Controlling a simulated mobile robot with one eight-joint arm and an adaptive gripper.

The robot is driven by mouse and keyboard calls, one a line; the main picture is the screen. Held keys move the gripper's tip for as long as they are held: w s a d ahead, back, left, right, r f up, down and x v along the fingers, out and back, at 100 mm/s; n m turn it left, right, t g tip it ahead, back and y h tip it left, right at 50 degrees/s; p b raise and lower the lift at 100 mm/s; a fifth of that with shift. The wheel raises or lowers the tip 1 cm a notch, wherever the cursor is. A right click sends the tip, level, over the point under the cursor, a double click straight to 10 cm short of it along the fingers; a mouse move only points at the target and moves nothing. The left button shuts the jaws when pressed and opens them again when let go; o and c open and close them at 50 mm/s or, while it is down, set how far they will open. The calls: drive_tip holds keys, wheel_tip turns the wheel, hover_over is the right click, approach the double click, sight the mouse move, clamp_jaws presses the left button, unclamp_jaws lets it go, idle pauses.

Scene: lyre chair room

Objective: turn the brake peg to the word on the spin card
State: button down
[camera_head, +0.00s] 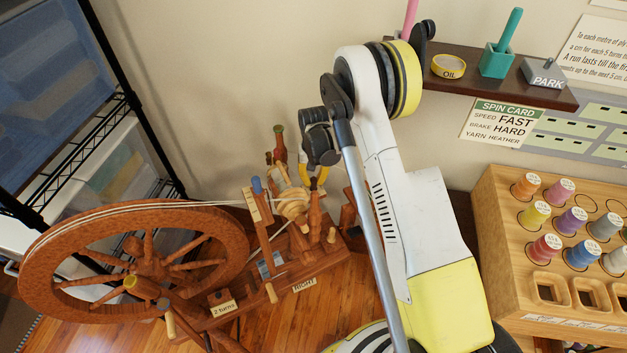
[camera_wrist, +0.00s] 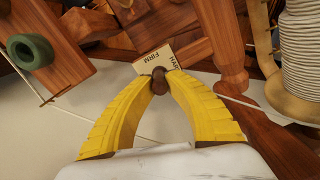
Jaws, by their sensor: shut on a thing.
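The spin card (camera_head: 502,123) on the wall reads speed FAST, brake HARD, yarn HEATHER. My gripper (camera_head: 312,186) is over the head of the wooden spinning wheel (camera_head: 60,222). In the wrist view, its yellow fingers (camera_wrist: 159,76) are shut on the small dark brown brake peg (camera_wrist: 158,83). A cream label (camera_wrist: 160,60) right behind the peg shows FIRM and part of a word starting HAR. The rest of the label is hidden by the peg and fingers. I cannot tell which word the peg points to. The peg does not show clearly in the head view.
A white bobbin (camera_wrist: 302,45) and a green ring (camera_wrist: 30,51) are near the fingers. A thread runs close by. A shelf (camera_head: 460,80) with an oil tin (camera_head: 449,67) and a spool rack (camera_head: 490,215) stand at the right.

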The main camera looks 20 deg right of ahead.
sight(314, 177)
drive_tip(key=shift+m, duration=1.1)
drive_tip(key=c, duration=1.3)
unclamp_jaws()
drive_tip(key=shift+c, duration=0.2)
wheel_tip(314, 177, up, 12)
